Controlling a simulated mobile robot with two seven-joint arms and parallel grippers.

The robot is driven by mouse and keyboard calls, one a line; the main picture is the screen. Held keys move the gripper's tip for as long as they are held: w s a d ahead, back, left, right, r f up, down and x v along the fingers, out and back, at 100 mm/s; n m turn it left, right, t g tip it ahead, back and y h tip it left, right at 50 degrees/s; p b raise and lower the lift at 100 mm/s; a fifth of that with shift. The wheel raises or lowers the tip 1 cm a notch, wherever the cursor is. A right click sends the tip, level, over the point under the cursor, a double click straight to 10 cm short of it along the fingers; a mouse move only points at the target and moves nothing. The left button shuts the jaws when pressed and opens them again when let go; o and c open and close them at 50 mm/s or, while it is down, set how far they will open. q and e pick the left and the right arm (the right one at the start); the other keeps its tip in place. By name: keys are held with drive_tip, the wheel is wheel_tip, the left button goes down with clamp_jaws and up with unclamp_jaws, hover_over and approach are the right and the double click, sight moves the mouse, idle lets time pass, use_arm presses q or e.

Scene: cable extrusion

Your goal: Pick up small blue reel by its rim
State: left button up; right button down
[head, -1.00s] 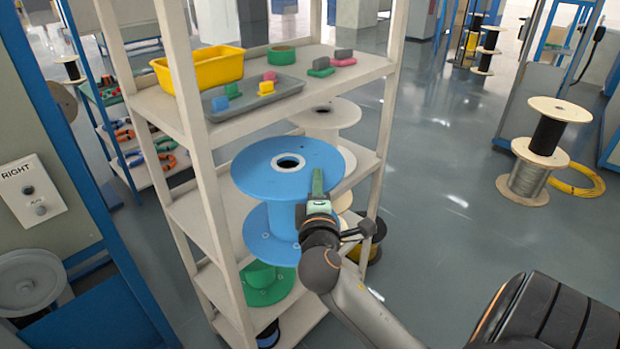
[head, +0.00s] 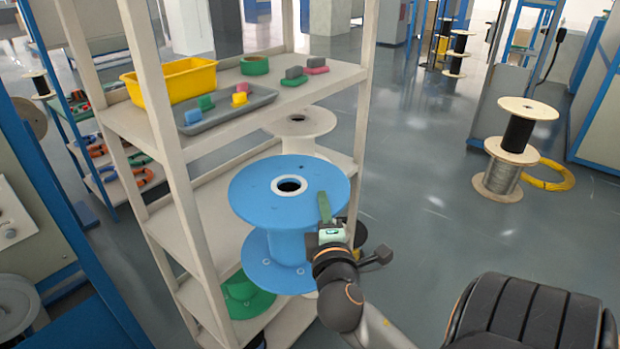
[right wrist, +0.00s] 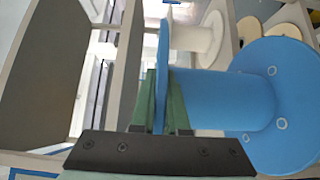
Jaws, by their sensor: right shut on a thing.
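The blue reel (head: 275,182) is upright in the head view, in front of the shelf rack, with its hub hole facing up. My right gripper (head: 325,208) is shut on the right edge of its upper rim. In the right wrist view the green fingers (right wrist: 163,100) stand on both sides of the blue rim (right wrist: 163,60), and the reel's barrel (right wrist: 220,97) and other flange (right wrist: 280,95) show to the right. Whether the lower flange touches the shelf is hidden. My left gripper is not in view.
The beige rack (head: 183,190) stands close behind and left of the reel. Its top shelf holds a yellow bin (head: 178,82) and a grey tray (head: 228,107). A white reel (head: 300,122) is behind and a green reel (head: 240,295) below. Open floor (head: 430,190) lies to the right.

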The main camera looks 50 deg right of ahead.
sight(337, 213)
drive_tip(key=s, duration=0.3)
drive_tip(key=shift+s+d+r, duration=0.1)
drive_tip(key=shift+s+d+p, duration=0.2)
drive_tip(key=shift+s+p, duration=1.35)
drive_tip(key=shift+s, duration=1.3)
